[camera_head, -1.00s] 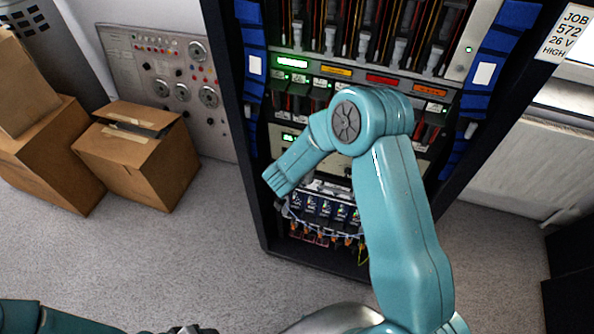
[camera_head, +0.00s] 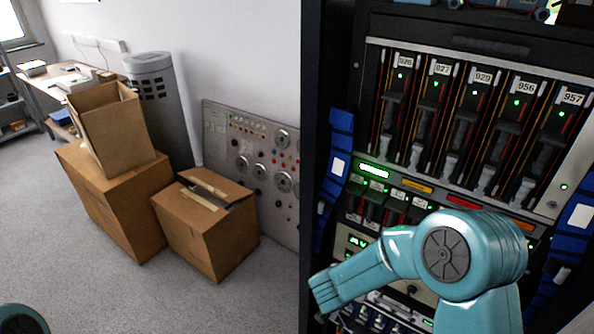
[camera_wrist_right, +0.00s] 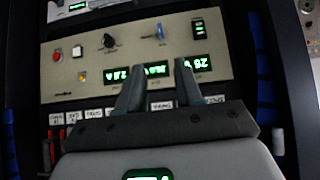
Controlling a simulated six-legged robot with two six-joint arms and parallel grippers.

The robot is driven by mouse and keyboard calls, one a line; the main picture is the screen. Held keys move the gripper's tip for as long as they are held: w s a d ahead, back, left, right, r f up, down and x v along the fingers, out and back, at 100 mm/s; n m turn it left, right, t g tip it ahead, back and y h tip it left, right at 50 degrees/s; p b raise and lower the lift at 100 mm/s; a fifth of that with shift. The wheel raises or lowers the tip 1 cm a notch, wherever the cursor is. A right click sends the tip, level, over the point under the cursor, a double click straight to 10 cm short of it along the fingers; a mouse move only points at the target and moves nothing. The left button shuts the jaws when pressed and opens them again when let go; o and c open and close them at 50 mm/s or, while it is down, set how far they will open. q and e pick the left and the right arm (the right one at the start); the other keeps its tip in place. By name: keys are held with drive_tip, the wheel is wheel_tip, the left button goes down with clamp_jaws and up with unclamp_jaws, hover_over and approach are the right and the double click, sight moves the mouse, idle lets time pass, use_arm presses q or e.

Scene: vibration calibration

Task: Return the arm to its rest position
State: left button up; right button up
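My right arm (camera_head: 480,255) is teal and stands bent in front of a tall dark equipment rack (camera_head: 330,60) in the head view. Its forearm points left and down. The right gripper is hidden from the head view. In the wrist view the right gripper (camera_wrist_right: 159,75) shows two dark fingers apart, with nothing between them. A small part of my left arm (camera_head: 20,319) shows at the bottom left corner. The left gripper is out of view.
Cardboard boxes (camera_head: 215,235) stand on the floor left of the rack, one stacked on another (camera_head: 112,125). A grey control panel (camera_head: 255,150) and a grey bin (camera_head: 160,100) are behind them. A desk (camera_head: 70,85) is far left. The left foreground floor is clear.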

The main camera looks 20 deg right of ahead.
drive_tip(key=s+a+f+n+g+y+b, duration=0.15)
drive_tip(key=s+f, duration=0.25)
drive_tip(key=f, duration=0.4)
drive_tip(key=s+f+n+y, duration=0.2)
drive_tip(key=s+f+n, duration=0.15)
drive_tip(key=f, duration=0.35)
drive_tip(key=s+a+f+n+g+y, duration=0.3)
drive_tip(key=s+a+y, duration=0.4)
drive_tip(key=s+a, duration=0.6)
drive_tip(key=shift+s+a+f+g, duration=0.15)
drive_tip(key=shift+s+a+g, duration=0.25)
drive_tip(key=shift+s, duration=0.4)
drive_tip(key=shift+d, duration=0.15)
